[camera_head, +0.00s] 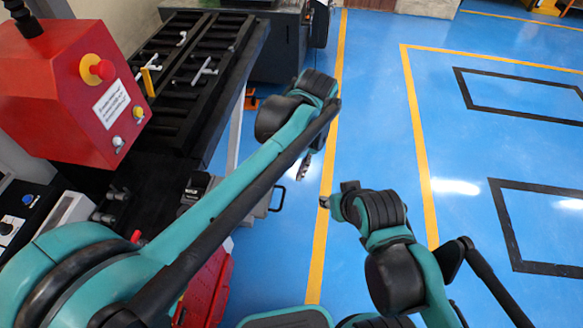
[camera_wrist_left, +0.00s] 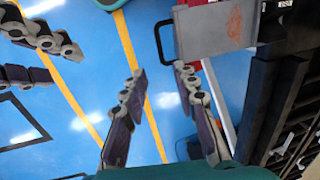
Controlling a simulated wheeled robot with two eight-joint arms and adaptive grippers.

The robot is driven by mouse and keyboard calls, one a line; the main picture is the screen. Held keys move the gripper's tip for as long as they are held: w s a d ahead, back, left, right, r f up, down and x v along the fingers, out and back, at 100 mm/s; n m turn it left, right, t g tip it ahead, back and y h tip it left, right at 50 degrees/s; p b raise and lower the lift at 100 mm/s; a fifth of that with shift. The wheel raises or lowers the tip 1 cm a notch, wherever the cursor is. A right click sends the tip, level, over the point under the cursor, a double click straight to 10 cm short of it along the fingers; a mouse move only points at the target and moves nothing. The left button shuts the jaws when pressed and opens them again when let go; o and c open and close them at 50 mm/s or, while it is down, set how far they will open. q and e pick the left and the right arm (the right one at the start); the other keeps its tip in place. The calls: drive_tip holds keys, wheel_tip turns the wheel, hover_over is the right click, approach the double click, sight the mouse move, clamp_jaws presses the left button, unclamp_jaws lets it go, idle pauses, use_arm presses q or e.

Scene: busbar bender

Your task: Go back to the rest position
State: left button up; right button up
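My left arm reaches from the lower left across the head view. Its gripper (camera_head: 304,166) hangs over the blue floor, partly hidden by the wrist. In the left wrist view its two fingers (camera_wrist_left: 158,78) stand apart with only floor between them, so it is open and empty. My right arm is folded at the lower right of the head view. Its gripper (camera_head: 326,202) points left, close to the left one, and shows little there. Two segmented fingers at the upper left of the left wrist view (camera_wrist_left: 55,58) look like the right gripper, spread apart and empty.
A red control box (camera_head: 65,90) with a red emergency button (camera_head: 103,70) stands at the upper left. Beside it is a black machine bed (camera_head: 195,75) with levers. A grey case (camera_wrist_left: 215,28) lies near the machine. Blue floor (camera_head: 375,100) with yellow lines is clear to the right.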

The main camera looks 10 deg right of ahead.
idle(0.5)
use_arm(q)
drive_tip(key=s+a+f+n+t+h+b, duration=0.1)
drive_tip(key=s+a+f+n+t+b, duration=0.1)
drive_tip(key=a, duration=1.1)
drive_tip(key=s+a+f+n+t+h+b, duration=0.1)
drive_tip(key=s+a+f+t+b, duration=0.2)
drive_tip(key=a, duration=1)
drive_tip(key=s+f+t, duration=0.1)
drive_tip(key=s+f, duration=0.2)
drive_tip(key=shift+s+a+n+t, duration=0.15)
drive_tip(key=shift+s+n+t, duration=0.15)
drive_tip(key=shift+s+n, duration=0.1)
